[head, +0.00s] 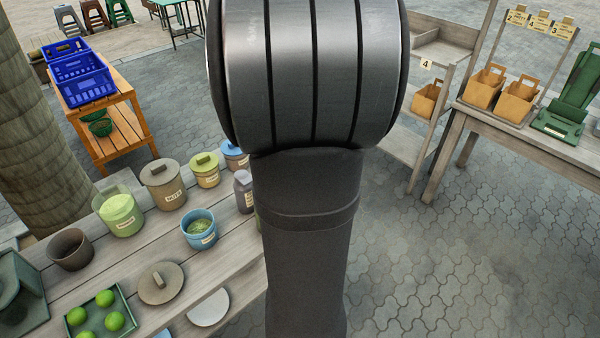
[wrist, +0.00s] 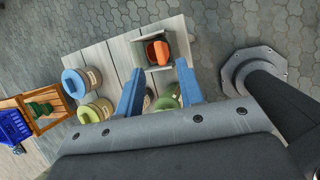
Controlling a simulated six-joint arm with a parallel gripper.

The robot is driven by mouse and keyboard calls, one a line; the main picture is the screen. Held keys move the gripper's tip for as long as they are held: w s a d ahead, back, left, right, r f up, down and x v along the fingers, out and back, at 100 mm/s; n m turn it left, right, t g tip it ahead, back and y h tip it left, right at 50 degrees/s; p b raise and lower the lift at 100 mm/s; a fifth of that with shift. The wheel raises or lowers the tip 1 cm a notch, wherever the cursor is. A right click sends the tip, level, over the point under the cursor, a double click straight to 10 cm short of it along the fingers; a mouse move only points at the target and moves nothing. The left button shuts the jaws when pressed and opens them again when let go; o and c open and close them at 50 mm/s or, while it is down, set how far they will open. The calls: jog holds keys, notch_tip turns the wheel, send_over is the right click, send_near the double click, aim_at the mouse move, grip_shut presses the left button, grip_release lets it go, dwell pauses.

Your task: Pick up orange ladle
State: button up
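An orange object (wrist: 158,52), which looks like the orange ladle, sits in a grey square holder (wrist: 141,47) on the wooden table in the wrist view. Its exact shape and handle are hard to make out. My gripper (wrist: 160,66) has two blue fingers spread wide apart, with nothing held between them. The orange object shows just past the fingertips, between them in the picture; I see no contact. In the head view, my arm covers the middle, and neither the gripper nor the orange object shows.
A green bottle-like object (wrist: 167,97) shows between the fingers. Blue-lidded (wrist: 74,83) and yellow-lidded (wrist: 89,113) pots stand left of them. The head view shows a blue bowl (head: 199,230), a brown-lidded pot (head: 164,185) and a lime tray (head: 72,321). Paved floor (head: 470,270) is clear at right.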

jog(key=shift+d+x, duration=0.2)
jog(key=shift+x, duration=3.75)
grip_shut()
